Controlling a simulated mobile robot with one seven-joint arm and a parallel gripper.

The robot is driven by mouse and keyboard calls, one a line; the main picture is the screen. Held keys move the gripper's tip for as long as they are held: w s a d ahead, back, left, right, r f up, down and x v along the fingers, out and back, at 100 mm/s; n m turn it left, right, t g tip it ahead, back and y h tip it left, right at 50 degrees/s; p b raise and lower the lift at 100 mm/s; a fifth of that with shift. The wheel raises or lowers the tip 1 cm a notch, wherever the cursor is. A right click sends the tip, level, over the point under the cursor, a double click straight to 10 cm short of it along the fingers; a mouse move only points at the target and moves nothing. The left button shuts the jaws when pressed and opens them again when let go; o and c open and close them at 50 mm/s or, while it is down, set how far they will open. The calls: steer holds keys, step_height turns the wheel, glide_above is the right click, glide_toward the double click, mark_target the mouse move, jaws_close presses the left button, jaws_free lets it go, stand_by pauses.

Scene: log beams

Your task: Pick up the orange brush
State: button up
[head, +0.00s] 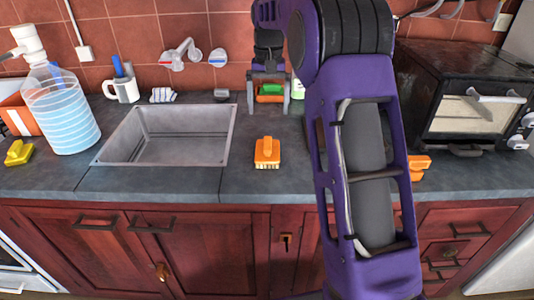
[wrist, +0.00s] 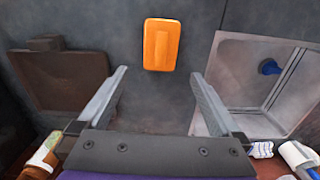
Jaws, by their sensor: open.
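The orange brush (head: 267,152) lies on the grey counter just right of the sink, its pale bristles showing at its front edge. In the wrist view the brush (wrist: 161,45) shows its flat orange top, beyond the fingertips and roughly centred between them. My gripper (head: 269,108) is open and empty, above the counter and farther back than the brush in the head view. Its two fingers (wrist: 159,73) also show in the wrist view, spread apart and not touching the brush.
The sink (head: 182,107) is left of the brush. A green-and-orange object (head: 270,90) shows between my fingers in the head view. Another orange object (head: 419,166) is partly hidden by my arm. A water jug (head: 62,115) and yellow brush (head: 18,152) stand left; a dark oven (head: 465,95) stands right.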

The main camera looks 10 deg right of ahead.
mark_target(268, 143)
step_height(268, 143, down, 10)
steer(key=shift+r+b, duration=0.2)
steer(key=shift+b, duration=0.3)
steer(key=shift+s+a+f+b, duration=0.1)
steer(key=shift+f+b, duration=0.2)
steer(key=shift+f, duration=2.4)
steer(key=c, duration=1)
steer(key=shift+r, duration=0.1)
step_height(268, 143, up, 10)
steer(key=shift+f+p, duration=0.1)
steer(key=shift+p, duration=0.45)
